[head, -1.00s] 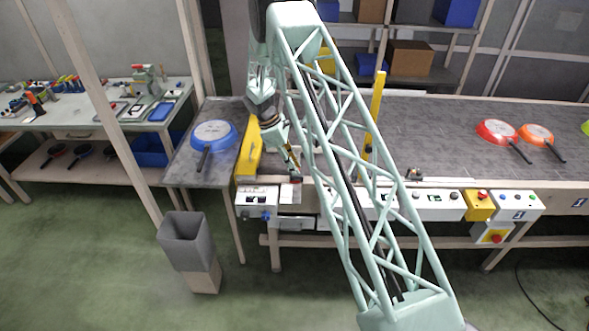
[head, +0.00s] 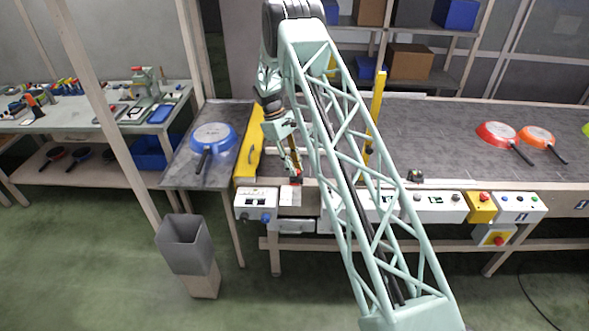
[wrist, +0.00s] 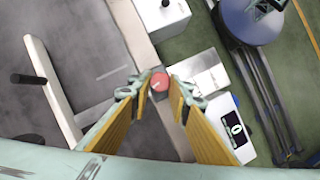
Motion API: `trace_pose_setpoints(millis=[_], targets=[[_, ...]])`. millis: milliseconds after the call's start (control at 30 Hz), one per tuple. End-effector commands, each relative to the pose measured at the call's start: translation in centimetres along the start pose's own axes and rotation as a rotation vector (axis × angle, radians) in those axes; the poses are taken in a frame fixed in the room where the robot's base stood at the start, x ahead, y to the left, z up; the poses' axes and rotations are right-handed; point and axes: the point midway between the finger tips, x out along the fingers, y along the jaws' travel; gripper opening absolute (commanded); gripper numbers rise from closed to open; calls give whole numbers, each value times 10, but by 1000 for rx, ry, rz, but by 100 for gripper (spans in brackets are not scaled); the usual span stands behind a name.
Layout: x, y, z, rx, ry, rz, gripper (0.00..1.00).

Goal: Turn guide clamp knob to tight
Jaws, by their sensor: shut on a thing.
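The guide clamp knob (wrist: 160,81) is a small red round cap at the conveyor's near edge. In the wrist view it sits between the tips of my gripper (wrist: 161,90), whose yellow-padded fingers are shut on it from both sides. In the head view my gripper (head: 295,176) points down at the near edge of the conveyor, left of my lattice arm. Only a bit of red shows at its tips there. I cannot read the knob's turn angle or any tight mark.
A yellow guard (head: 250,147) stands close left of my gripper. White control boxes (head: 256,203) line the conveyor's front. In the wrist view a pale bar (wrist: 52,92) with a black handle lies to the left. A blue pan (head: 213,136) rests on the side table.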

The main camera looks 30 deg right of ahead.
Motion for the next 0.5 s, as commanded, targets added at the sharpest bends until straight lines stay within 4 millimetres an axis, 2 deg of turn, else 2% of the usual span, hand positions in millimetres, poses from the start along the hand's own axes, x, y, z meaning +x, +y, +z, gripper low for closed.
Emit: trace_pose_setpoints(millis=[200, 233, 367, 500], targets=[[1, 0, 1, -1, -2, -1, 7], [1, 0, 1, -1, -2, -1, 18], [1, 0, 1, -1, -2, -1, 30], [1, 0, 0, -2, -1, 0, 31]])
